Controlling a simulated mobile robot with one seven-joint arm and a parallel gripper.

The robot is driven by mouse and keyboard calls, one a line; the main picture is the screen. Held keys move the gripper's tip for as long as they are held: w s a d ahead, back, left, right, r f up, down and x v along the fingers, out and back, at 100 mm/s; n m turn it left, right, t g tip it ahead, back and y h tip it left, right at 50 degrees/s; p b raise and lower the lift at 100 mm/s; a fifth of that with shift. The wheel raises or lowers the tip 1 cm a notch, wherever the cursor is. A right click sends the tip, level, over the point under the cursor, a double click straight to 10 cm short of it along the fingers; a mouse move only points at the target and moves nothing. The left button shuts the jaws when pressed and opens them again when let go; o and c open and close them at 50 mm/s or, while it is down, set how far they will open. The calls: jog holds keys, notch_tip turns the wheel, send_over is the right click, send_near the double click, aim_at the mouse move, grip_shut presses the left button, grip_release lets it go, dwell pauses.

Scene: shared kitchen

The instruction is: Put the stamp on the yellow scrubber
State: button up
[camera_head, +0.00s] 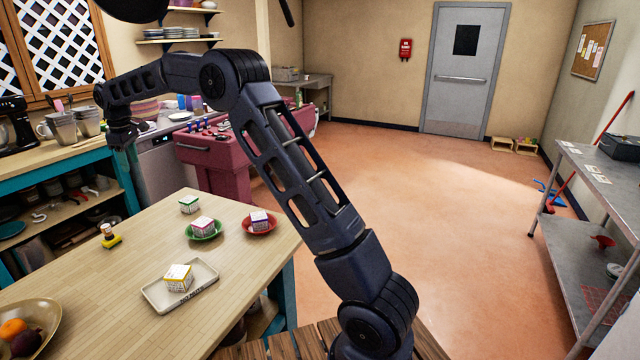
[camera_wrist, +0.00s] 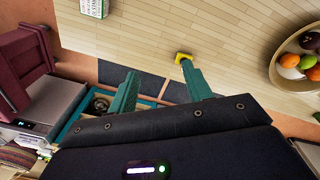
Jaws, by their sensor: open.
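A small yellow block (camera_head: 111,242), which looks like the yellow scrubber, lies near the left edge of the wooden table. A small upright piece with a pale brown top and a dark lower part (camera_head: 107,230), which looks like a stamp, shows at the block. I cannot tell whether it stands on the block or just behind it. In the wrist view a yellow patch (camera_wrist: 183,57) shows at the tip of the right finger, which partly covers it. My gripper (camera_wrist: 159,68) is open and empty, above and beyond the table's far left edge. It also shows in the head view (camera_head: 124,140).
The table (camera_head: 110,310) holds a tray (camera_head: 203,284) with a box, a green plate (camera_head: 190,235) and a red plate (camera_head: 247,230) with boxes, another box (camera_head: 189,204) and a fruit bowl (camera_head: 50,318). Its left part is mostly bare. A teal-edged counter (camera_head: 60,158) stands behind.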

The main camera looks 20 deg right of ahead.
jog(key=s+d+r+m, duration=0.2)
jog(key=s+d+r, duration=0.15)
jog(key=d, duration=0.55)
jog(key=s+d+r+m+t, duration=0.15)
jog(key=d+r, duration=0.25)
jog(key=d, duration=0.4)
jog(key=s+d+r+m, duration=0.2)
jog(key=s+d+r, duration=0.15)
jog(key=d, duration=0.55)
jog(key=s+d+r+m, duration=0.2)
jog(key=s+d+m, duration=0.2)
jog(key=s+d, duration=0.95)
jog(key=s+d+f+m+t, duration=0.1)
jog(key=s+d+f+m, duration=0.2)
jog(key=s, duration=0.7)
jog(key=s+d+f+m+t, duration=0.1)
jog(key=s+d+f+m, duration=0.2)
jog(key=s+d+f, duration=0.5)
jog(key=shift+s+d, duration=1.05)
jog(key=shift+d, duration=0.8)
